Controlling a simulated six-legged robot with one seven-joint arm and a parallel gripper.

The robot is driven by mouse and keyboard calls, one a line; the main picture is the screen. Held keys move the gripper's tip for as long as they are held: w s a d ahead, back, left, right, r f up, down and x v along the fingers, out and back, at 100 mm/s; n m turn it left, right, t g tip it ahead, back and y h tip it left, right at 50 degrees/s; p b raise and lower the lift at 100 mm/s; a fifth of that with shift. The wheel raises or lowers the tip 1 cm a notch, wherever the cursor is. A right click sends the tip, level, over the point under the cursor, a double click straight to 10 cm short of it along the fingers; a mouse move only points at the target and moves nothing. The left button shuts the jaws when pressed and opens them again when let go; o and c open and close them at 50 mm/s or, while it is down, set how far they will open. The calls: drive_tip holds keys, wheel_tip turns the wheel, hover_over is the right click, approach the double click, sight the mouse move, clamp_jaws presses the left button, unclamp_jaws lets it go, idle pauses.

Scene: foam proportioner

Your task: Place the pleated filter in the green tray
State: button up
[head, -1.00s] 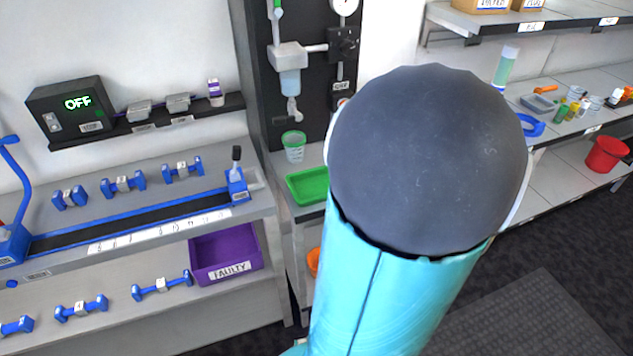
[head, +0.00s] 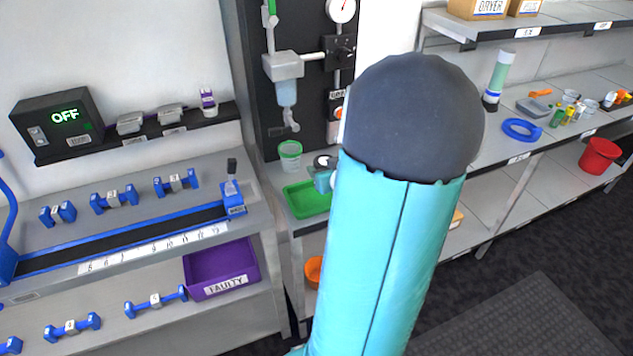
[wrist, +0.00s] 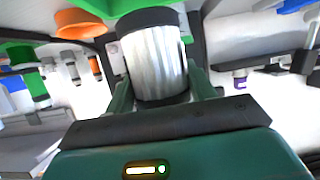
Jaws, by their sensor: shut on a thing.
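The pleated filter (wrist: 153,62) is a pale silver cylinder with black end caps, large in the wrist view. My gripper (wrist: 158,80) is shut on it, with a green finger at each side. The green tray (head: 305,203) lies on the narrow bench below the dark panel in the head view. In that view, part of my gripper end shows beside my arm, just above the tray's back right; the arm hides the rest. A green surface at the top of the wrist view may be the tray.
A clear cup with a green rim (head: 290,156) stands behind the tray. A clear nozzle (head: 288,105) hangs from the panel above. An orange bowl (head: 313,270) sits on the shelf below. A purple FAULTY bin (head: 222,268) is at the left.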

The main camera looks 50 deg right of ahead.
drive_tip(key=shift+w+a+f, duration=0.2)
drive_tip(key=shift+w+f, duration=0.6)
drive_tip(key=shift+f, duration=0.2)
drive_tip(key=shift+w+f, duration=0.2)
drive_tip(key=shift+f, duration=0.75)
drive_tip(key=shift+w+f, duration=0.15)
drive_tip(key=shift+f, duration=0.8)
drive_tip(key=shift+f, duration=0.15)
drive_tip(key=o, duration=1.1)
drive_tip(key=shift+r, duration=0.2)
drive_tip(key=shift+a, duration=0.1)
